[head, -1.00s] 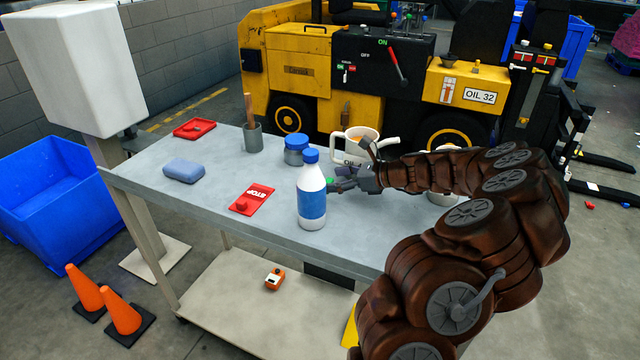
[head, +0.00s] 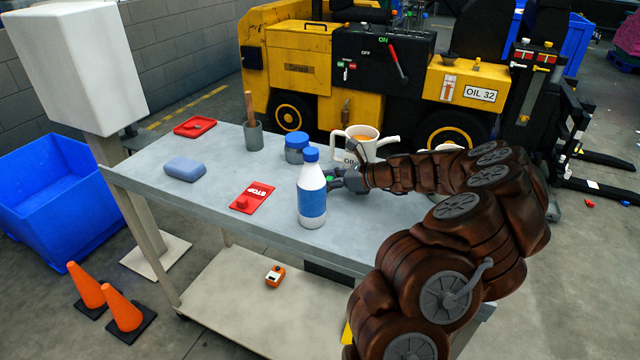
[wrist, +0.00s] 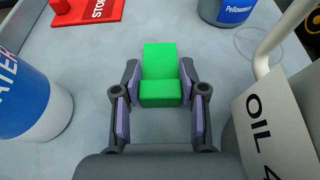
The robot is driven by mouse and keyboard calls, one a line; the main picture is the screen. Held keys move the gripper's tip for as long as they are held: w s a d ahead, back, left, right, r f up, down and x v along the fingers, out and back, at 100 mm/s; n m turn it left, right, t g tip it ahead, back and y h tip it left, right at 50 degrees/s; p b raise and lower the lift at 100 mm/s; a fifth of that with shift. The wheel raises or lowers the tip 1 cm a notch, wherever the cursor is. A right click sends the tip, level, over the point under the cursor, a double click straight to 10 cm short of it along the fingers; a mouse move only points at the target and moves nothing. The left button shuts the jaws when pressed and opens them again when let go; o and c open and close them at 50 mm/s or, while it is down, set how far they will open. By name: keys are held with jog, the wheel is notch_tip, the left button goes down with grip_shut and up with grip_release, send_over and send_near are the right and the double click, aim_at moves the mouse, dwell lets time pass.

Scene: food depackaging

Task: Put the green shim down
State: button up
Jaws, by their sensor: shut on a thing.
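The green shim (wrist: 160,75) is a bright green stepped block. In the wrist view it sits between the two fingers of my gripper (wrist: 159,88), which is shut on it. In the head view only a small green bit of the shim (head: 329,179) shows, just right of the white-and-blue bottle. My gripper (head: 343,181) is low over the grey table (head: 225,205) there, between the bottle and the oil can. I cannot tell whether the shim touches the tabletop.
The water bottle (head: 312,200) stands close left of my gripper, and the white oil can (head: 366,145) close right and behind. A red STOP tag (head: 252,198), blue sponge (head: 185,169) and cup (head: 253,136) lie further left, with bare table between.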

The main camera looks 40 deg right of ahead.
grip_shut()
jog(key=shift+r, duration=0.6)
notch_tip(320, 180, up, 3)
jog(key=shift+f+b, duration=0.1)
jog(key=shift+b, duration=0.2)
jog(key=s, duration=0.5)
jog(key=s+d+b, duration=0.1)
jog(key=s, duration=0.4)
jog(key=s+r, duration=0.1)
jog(key=s, duration=0.3)
jog(key=shift+s+d+b, duration=0.25)
jog(key=shift+s+b, duration=0.15)
jog(key=shift+s, duration=0.55)
